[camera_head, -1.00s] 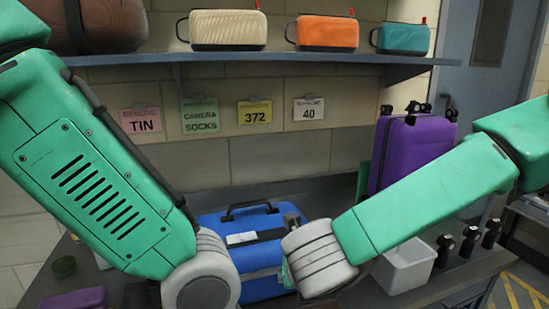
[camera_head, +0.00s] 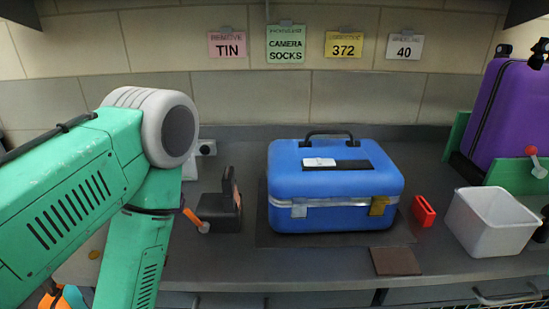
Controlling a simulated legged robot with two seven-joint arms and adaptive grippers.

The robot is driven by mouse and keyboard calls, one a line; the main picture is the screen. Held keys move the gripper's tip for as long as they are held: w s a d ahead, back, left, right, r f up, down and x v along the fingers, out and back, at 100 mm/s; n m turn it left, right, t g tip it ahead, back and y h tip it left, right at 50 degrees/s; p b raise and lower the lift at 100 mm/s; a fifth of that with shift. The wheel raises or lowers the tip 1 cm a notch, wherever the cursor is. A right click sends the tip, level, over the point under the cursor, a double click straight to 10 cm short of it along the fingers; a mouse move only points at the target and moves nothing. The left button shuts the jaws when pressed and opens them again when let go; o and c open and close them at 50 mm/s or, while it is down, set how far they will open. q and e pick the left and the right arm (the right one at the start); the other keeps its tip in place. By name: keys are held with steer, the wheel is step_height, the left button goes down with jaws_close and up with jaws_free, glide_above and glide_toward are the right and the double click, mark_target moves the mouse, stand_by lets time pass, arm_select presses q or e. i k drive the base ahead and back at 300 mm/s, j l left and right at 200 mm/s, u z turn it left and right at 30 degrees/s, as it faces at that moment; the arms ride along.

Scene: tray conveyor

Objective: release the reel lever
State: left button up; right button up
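A small black device (camera_head: 220,207) stands on the counter left of the blue case, and an orange lever (camera_head: 192,217) with a grey knob sticks out from its left side. At the right, another lever with a red knob (camera_head: 531,150) stands by a green panel (camera_head: 515,176). I cannot tell for sure which of them is the reel lever. My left arm fills the left side, its elbow beside the black device, but its gripper is not in view. My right arm and gripper are out of view.
A blue case (camera_head: 335,185) lies closed on a dark mat mid-counter. A red block (camera_head: 423,211), a brown plate (camera_head: 395,261) and a white bin (camera_head: 490,222) are to its right. A purple suitcase (camera_head: 510,115) stands at the far right. The counter front is mostly clear.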

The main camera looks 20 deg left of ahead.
mark_target(204, 226)
steer(key=k+u, duration=0.15)
steer(key=u, duration=0.9)
